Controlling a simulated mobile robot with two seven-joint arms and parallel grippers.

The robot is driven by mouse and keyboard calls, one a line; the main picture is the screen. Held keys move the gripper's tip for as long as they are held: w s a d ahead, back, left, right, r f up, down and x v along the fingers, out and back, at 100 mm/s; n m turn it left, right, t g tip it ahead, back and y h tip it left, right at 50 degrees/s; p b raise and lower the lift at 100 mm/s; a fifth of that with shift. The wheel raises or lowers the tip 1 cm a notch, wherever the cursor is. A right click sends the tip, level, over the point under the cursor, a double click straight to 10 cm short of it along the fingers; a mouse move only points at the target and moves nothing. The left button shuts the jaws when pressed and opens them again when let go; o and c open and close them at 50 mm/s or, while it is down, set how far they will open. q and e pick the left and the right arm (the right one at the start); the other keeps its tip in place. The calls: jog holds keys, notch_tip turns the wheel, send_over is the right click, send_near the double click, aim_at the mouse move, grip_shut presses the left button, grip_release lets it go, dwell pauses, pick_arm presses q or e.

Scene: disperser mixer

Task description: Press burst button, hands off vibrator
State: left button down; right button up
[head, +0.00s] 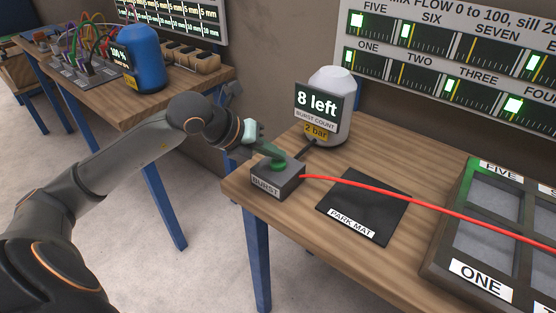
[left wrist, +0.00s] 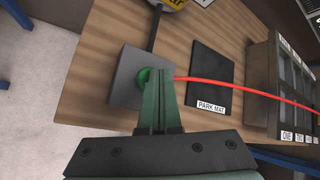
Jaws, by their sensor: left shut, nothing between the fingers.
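The burst box (head: 276,181) is a grey block with a label reading BURST, near the left corner of the wooden table. Its green button (left wrist: 145,78) is on top; it shows in the left wrist view, partly covered by my fingers. My left gripper (head: 279,160) is shut and empty, its green fingertips at the button; I cannot tell whether they touch it. A white tank (head: 338,123) behind the box carries a display (head: 317,101) reading "8 left", burst count, and a yellow tag reading 2 bar. My right gripper is not in view. I cannot make out a vibrator.
A red hose (head: 400,200) runs from the box rightward across the black park mat (head: 355,212), which is otherwise bare. A framed tray (head: 462,238) with labelled compartments stands at right. A meter panel (head: 450,60) is behind. Another table (head: 150,110) holds a blue tank (head: 147,60).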

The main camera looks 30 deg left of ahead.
aim_at(274, 163)
pick_arm(q)
jog(key=shift+f+b, duration=0.3)
jog(key=shift+f, duration=0.05)
jog(key=shift+r, duration=0.15)
dwell(0.4)
jog(key=shift+r+p, duration=0.65)
jog(key=shift+r, duration=0.2)
jog(key=shift+r+p, duration=1.8)
jog(key=shift+r, duration=0.75)
